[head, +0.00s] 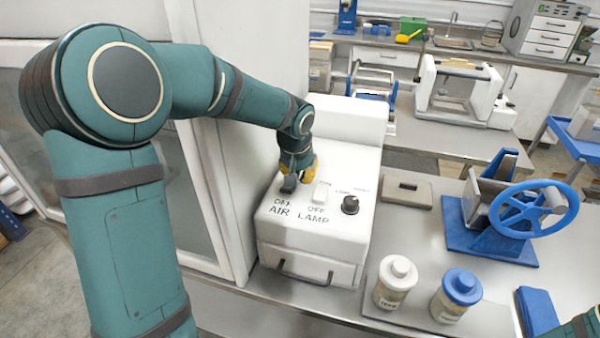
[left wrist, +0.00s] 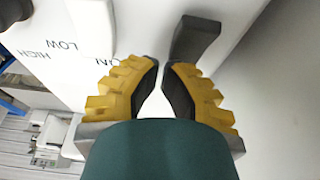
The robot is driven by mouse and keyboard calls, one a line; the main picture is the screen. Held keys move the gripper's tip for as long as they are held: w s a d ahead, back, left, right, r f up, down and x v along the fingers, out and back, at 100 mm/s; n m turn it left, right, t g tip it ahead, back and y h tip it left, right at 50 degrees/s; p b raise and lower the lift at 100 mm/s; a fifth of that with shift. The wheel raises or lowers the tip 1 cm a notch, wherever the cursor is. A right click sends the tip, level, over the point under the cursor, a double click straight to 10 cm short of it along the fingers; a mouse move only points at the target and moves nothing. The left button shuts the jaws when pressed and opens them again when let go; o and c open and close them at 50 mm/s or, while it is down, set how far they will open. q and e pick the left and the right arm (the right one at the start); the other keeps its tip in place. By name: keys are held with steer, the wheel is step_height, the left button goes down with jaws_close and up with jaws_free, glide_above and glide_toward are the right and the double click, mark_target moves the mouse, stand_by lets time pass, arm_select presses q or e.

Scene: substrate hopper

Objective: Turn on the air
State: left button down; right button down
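The white control box (head: 330,246) stands on the bench with its labelled top facing up. The dark AIR switch (head: 289,184) sits at the left of its panel, above the words OFF and AIR; it also shows in the left wrist view (left wrist: 195,38). I cannot tell its setting. My left gripper (head: 292,172) points down at the panel, just behind the AIR switch. In the left wrist view its yellow-backed fingertips (left wrist: 161,64) are drawn nearly together, with nothing between them. Contact with the switch is unclear.
The white LAMP switch (head: 321,192) is just right of the AIR switch, and a black knob (head: 350,205) is farther right. A tall white cabinet wall (head: 237,150) is close on the left. Two jars, white-lidded (head: 395,283) and blue-lidded (head: 456,296), stand front right.

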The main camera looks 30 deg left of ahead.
arm_select(q)
steer(key=shift+r+p, duration=0.4)
steer(key=shift+r, duration=0.35)
step_height(320, 180, up, 14)
steer(key=p, duration=0.4)
steer(key=shift+f, duration=0.1)
stand_by(0.5)
